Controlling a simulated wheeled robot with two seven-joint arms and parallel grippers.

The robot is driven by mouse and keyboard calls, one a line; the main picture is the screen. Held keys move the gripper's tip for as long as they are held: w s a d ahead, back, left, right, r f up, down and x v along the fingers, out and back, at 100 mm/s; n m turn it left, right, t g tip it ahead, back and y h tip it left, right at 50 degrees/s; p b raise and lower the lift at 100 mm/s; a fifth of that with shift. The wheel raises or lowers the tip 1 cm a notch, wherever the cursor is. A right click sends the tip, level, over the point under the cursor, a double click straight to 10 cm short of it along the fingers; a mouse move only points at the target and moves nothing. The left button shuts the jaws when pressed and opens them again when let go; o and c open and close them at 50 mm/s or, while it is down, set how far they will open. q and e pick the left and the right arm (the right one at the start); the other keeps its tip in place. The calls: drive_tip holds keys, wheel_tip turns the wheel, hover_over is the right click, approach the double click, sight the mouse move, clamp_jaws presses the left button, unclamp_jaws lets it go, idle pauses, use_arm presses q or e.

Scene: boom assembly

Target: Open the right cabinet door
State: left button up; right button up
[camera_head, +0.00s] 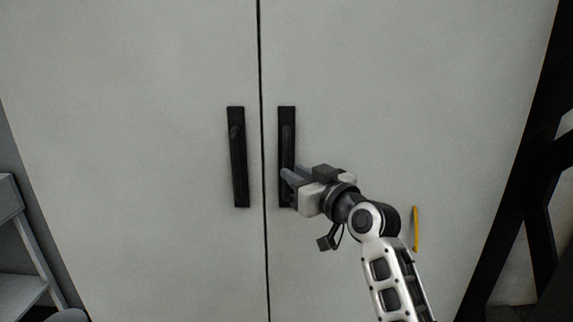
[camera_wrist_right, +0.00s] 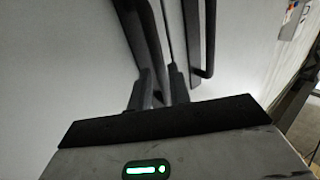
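The right cabinet door (camera_head: 370,110) is pale grey and flush with the left door at a dark vertical seam. Its black upright handle (camera_head: 287,125) stands just right of the seam. My right gripper (camera_head: 294,175) reaches this handle from the lower right, with its fingers at the handle's lower half. In the right wrist view the two fingers (camera_wrist_right: 160,88) are slightly apart, and the dark handle bar (camera_wrist_right: 147,35) runs down between them. Whether they press on the bar is unclear. My left gripper is not in view.
The left door (camera_head: 130,120) has a matching black handle (camera_head: 237,155) close by, left of the seam. A yellow strip (camera_head: 415,228) shows right of my right wrist. A dark frame (camera_head: 535,170) stands at the right edge, and a grey stepped structure (camera_head: 20,250) at the left.

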sight(286, 199)
drive_tip(key=shift+x, duration=2)
clamp_jaws()
